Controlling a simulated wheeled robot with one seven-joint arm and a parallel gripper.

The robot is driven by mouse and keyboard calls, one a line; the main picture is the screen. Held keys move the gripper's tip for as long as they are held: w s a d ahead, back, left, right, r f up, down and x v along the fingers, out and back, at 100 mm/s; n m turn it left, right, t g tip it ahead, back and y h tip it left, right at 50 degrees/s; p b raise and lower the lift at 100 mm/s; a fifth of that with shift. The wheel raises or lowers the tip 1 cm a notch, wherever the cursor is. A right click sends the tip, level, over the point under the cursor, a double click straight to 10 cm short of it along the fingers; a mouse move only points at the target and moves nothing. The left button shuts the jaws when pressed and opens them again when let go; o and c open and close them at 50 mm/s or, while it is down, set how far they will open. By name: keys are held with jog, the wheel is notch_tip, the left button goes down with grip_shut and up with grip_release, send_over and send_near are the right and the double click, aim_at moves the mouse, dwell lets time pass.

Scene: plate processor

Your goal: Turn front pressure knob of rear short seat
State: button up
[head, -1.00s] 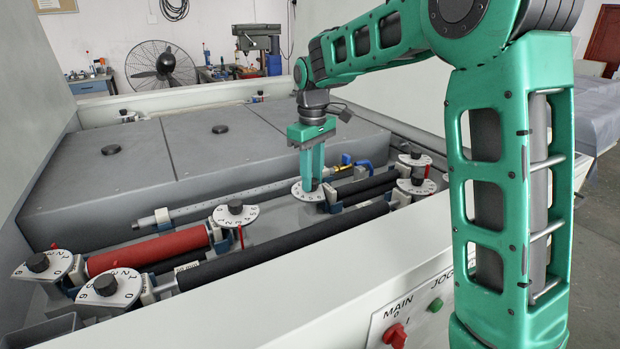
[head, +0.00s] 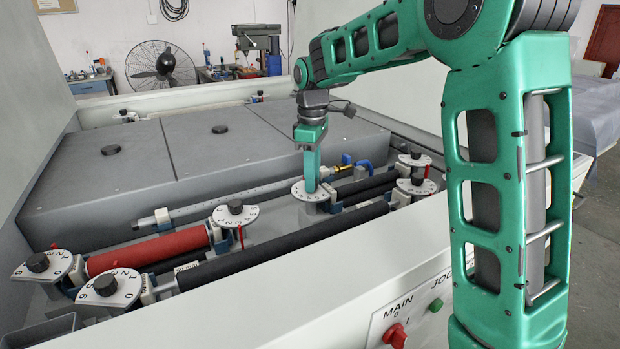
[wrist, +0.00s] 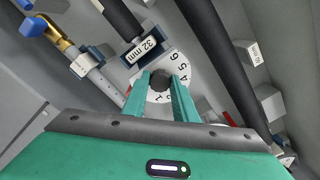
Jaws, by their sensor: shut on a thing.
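My gripper (head: 311,188) points straight down and is shut on a dark round knob (wrist: 158,84). The knob sits in the middle of a white numbered dial (head: 324,194), at the left end of the far short black roller (head: 362,185). In the wrist view the two green fingers stand on either side of the knob, above the dial (wrist: 166,62). The numerals 6, 5, 4 and 1 show on the dial there. In the head view the fingers hide the knob. A "32 mm" label (wrist: 149,44) is on the roller end beside the dial.
Other knobs with white dials stand close by: a middle one (head: 235,213), two on the right (head: 416,184) (head: 415,160) and two at the left. A long black roller (head: 290,238) and a red roller (head: 150,248) lie in the tray. A pale front panel borders it.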

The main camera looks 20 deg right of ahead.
jog(key=shift+w+r, duration=0.15)
jog(key=shift+w, duration=0.05)
jog(key=o, duration=0.9)
jog(key=shift+o, duration=0.7)
jog(key=shift+s, duration=0.1)
notch_tip(320, 180, up, 11)
jog(key=shift+f, duration=0.2)
